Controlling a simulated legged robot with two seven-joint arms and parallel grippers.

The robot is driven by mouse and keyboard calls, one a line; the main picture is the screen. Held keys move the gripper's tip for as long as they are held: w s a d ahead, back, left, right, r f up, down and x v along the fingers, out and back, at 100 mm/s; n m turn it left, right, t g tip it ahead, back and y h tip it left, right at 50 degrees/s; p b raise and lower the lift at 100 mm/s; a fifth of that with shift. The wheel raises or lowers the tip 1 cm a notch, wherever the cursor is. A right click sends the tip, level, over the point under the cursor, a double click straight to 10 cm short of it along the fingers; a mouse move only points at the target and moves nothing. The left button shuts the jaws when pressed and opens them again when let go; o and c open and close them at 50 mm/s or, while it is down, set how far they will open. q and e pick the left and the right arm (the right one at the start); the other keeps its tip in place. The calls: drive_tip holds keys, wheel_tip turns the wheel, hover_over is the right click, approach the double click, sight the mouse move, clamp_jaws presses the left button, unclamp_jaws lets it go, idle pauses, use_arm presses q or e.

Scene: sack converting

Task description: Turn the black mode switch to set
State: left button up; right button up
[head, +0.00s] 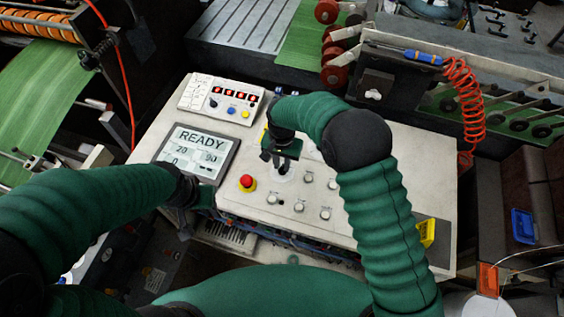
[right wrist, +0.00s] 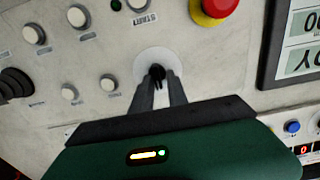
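The black mode switch (right wrist: 157,72) is a small dark knob on a round white plate (right wrist: 147,60) on the control panel. In the right wrist view my right gripper (right wrist: 159,84) has its two fingers on either side of the knob, with a narrow gap that the knob appears to fill. In the head view the right gripper (head: 281,160) reaches down to the panel and hides most of the switch. The set mark cannot be read. My left gripper (head: 188,193) is by the console's left front edge, away from the switch, and its fingers are not clear.
A red emergency button (head: 247,182) sits left of the switch; several white knobs (head: 299,206) lie in front and right. A display (head: 200,152) reads READY. A button box (head: 222,99) is behind.

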drive_tip(key=shift+d, duration=0.15)
clamp_jaws()
drive_tip(key=n, duration=0.4)
drive_tip(key=shift+r, duration=0.1)
drive_tip(key=shift+w+a+n+b, duration=0.1)
drive_tip(key=shift+a+n+b, duration=0.05)
drive_tip(key=shift+n, duration=1.1)
drive_tip(key=shift+a+n+b, duration=0.15)
drive_tip(key=shift+n, duration=1.1)
drive_tip(key=shift+r, duration=0.1)
drive_tip(key=shift+o, duration=1.8)
unclamp_jaws()
